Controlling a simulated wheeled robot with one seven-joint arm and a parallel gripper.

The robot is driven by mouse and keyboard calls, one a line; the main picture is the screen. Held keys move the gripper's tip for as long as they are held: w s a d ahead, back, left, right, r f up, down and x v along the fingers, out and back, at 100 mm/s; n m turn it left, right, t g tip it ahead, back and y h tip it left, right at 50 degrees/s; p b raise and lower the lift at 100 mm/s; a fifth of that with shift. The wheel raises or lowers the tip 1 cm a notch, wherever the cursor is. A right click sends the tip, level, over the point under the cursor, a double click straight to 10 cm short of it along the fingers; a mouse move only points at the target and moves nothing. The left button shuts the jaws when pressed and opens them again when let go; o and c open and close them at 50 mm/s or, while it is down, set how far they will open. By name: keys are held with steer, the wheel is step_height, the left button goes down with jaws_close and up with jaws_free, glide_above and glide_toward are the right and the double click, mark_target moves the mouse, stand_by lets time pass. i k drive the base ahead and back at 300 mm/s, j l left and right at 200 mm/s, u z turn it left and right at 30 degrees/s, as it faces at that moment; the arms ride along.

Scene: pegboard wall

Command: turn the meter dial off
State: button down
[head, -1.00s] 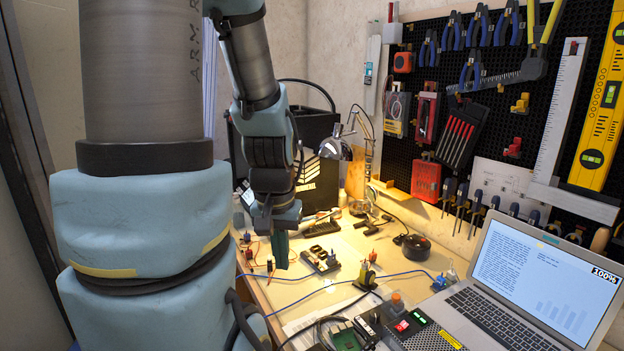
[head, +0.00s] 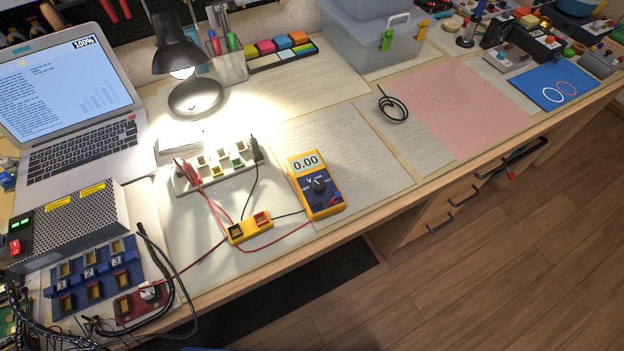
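The dial's pointer is too small to read. Red and black leads run from the meter to a small yellow block (head: 249,228) at its left. My gripper is out of the view.
A lit black lamp (head: 196,98) and a white terminal strip (head: 217,167) stand behind the meter. A laptop (head: 83,143), perforated power supply (head: 77,227) and blue numbered rack (head: 94,277) are at left. Paper right of the meter is clear. A cable coil (head: 393,106) lies beyond.

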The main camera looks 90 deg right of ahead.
mark_target(318, 185)
steer(key=k+j+z, duration=0.15)
steer(key=k+z, duration=0.2)
steer(key=k+j+z, duration=0.1)
steer(key=k+z, duration=0.25)
steer(key=k, duration=0.05)
